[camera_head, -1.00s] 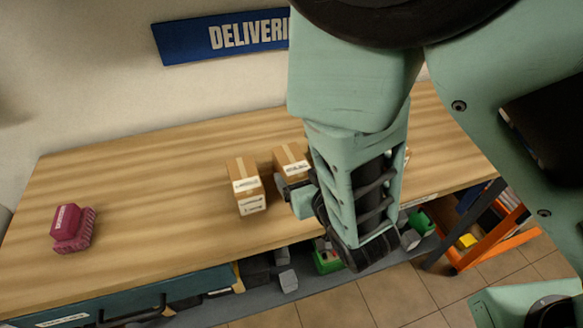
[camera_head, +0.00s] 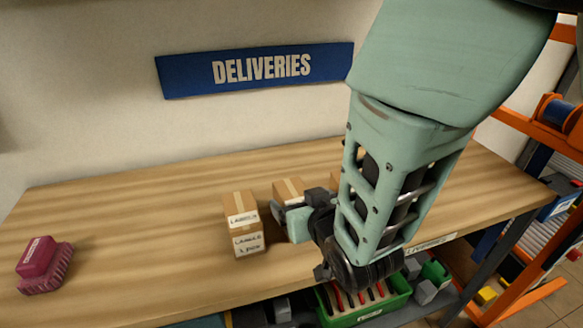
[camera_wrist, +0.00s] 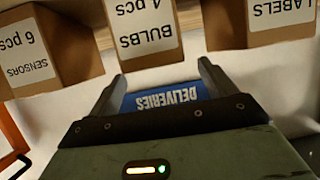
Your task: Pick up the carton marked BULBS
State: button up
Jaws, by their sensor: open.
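The carton marked BULBS (camera_wrist: 148,32) is brown with a white label reading "BULBS 4 pcs", upside down in the wrist view. There it stands at the top middle, just beyond the fingertips. My gripper (camera_wrist: 161,72) is open and empty, its fingers spread to either side of the carton's lower part in that picture. In the head view, the middle carton (camera_head: 288,187) is partly hidden behind my gripper (camera_head: 284,212), and its label cannot be read there. Whether the fingers touch the carton cannot be told.
The LABELS carton (camera_head: 243,225) stands left of the middle one; the SENSORS carton (camera_wrist: 50,50) flanks BULBS on the other side. A magenta brush-like object (camera_head: 44,265) lies at the bench's left. A green bin (camera_head: 365,308) sits below the bench (camera_head: 130,225). The bench is clear around the brush.

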aim_at(295, 194)
jog(key=p+x, duration=0.1)
jog(key=x, duration=0.4)
jog(key=shift+d+f, duration=0.1)
jog(key=shift+f, duration=0.05)
jog(key=c, duration=1.2)
jog(key=shift+c, duration=0.3)
